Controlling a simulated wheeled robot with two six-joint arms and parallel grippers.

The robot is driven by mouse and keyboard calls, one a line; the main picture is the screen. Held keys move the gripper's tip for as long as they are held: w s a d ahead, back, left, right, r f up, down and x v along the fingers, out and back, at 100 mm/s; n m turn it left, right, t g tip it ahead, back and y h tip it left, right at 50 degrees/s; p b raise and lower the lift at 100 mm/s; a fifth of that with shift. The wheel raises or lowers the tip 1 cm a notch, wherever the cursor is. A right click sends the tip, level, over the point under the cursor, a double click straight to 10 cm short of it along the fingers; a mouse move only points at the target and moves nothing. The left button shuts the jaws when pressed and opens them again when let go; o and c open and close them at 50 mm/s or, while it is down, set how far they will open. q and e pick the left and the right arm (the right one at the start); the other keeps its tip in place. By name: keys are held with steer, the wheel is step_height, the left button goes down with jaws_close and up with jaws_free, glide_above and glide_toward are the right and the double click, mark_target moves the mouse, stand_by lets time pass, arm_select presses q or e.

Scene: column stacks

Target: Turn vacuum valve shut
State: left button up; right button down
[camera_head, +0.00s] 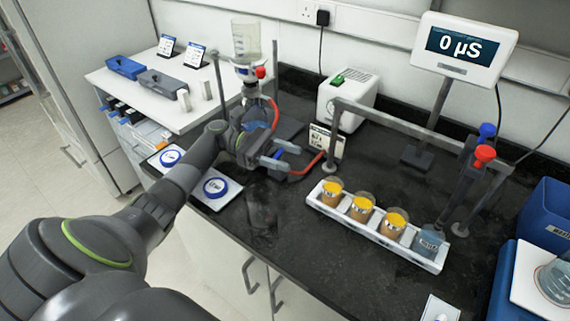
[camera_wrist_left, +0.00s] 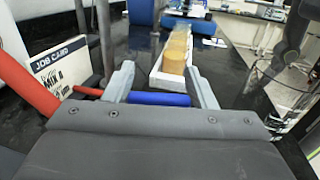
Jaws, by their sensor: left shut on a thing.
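The vacuum valve shows as a blue handle (camera_head: 289,148) on the red hose line (camera_head: 308,165), to the right of the filter flask (camera_head: 257,112). My left gripper (camera_head: 284,156) reaches in from the left at the valve, its two grey fingers on either side of the blue handle. In the left wrist view the blue handle (camera_wrist_left: 158,99) lies crosswise between the fingers (camera_wrist_left: 160,72), touching both. The gripper is shut on it. The valve body is mostly hidden by the gripper. My right gripper is not in view.
A white pump box (camera_head: 346,99) stands behind, with a small label card (camera_head: 326,143) in front. A white rack (camera_head: 375,222) of orange-filled beakers stands to the right. A clear funnel (camera_head: 246,42) sits above the flask. Dark bench is bare in front of the gripper.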

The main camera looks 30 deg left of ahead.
arm_select(q)
steer(key=shift+s+m+g+b, duration=0.1)
steer(key=shift+m+g+b, duration=0.85)
steer(key=shift+g, duration=0.75)
steer(key=shift+m, duration=0.25)
steer(key=shift+s, duration=0.1)
steer(key=o, duration=1)
steer(key=shift+r, duration=0.1)
step_height(320, 180, up, 10)
steer(key=shift+f, duration=0.1)
